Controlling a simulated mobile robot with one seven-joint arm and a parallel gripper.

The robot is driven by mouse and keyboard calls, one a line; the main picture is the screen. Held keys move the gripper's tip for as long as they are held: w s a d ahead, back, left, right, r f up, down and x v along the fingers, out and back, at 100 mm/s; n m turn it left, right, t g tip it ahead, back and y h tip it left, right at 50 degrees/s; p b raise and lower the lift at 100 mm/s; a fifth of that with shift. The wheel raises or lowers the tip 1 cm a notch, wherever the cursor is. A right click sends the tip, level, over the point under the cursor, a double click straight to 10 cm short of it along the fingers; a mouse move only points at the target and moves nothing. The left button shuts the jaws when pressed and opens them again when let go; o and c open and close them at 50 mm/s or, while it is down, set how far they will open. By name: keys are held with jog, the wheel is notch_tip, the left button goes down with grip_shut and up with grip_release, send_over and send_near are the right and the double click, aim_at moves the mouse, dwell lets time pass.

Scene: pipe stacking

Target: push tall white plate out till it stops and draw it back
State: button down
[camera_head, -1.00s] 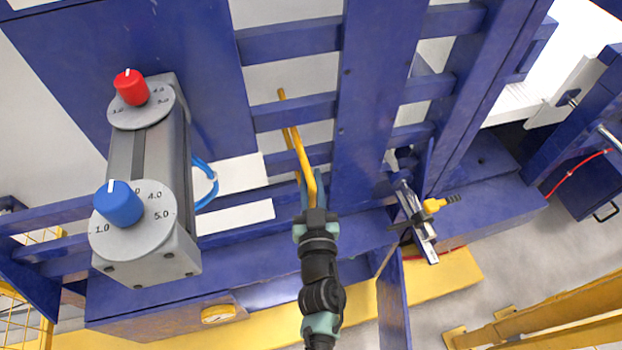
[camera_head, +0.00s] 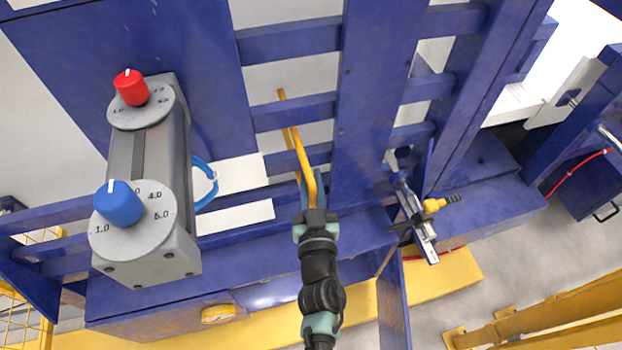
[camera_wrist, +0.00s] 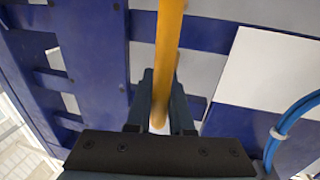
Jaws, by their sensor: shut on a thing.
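My gripper (camera_head: 311,197) is shut on a bent yellow bar (camera_head: 302,155), in front of the blue frame. In the wrist view the bar (camera_wrist: 168,45) runs down between the two dark fingers (camera_wrist: 160,112). A large white panel (camera_wrist: 270,75) also shows right of the bar in the wrist view. Another upright white plate (camera_head: 578,92) stands far right, apart from my gripper. I cannot tell which is the tall white plate, or whether the yellow bar joins it.
A grey box with a red knob (camera_head: 132,87) and a blue knob (camera_head: 118,203) stands left of my arm. A blue cable (camera_head: 207,188) loops beside it. A silver bracket with a yellow fitting (camera_head: 434,205) sits to the right. Blue rails surround the bar closely.

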jog(key=s+p, duration=0.1)
jog(key=s+d+p, duration=0.1)
jog(key=s, duration=0.1)
jog(key=s+p, duration=0.1)
jog(key=s, duration=0.1)
jog(key=shift+s+d+f, duration=0.1)
jog(key=shift+d+f, duration=0.05)
jog(key=shift+d, duration=0.2)
jog(key=c, duration=0.8)
grip_release()
jog(key=s+d, duration=0.1)
jog(key=s, duration=1.2)
jog(key=shift+d, duration=0.25)
jog(key=shift+w, duration=0.15)
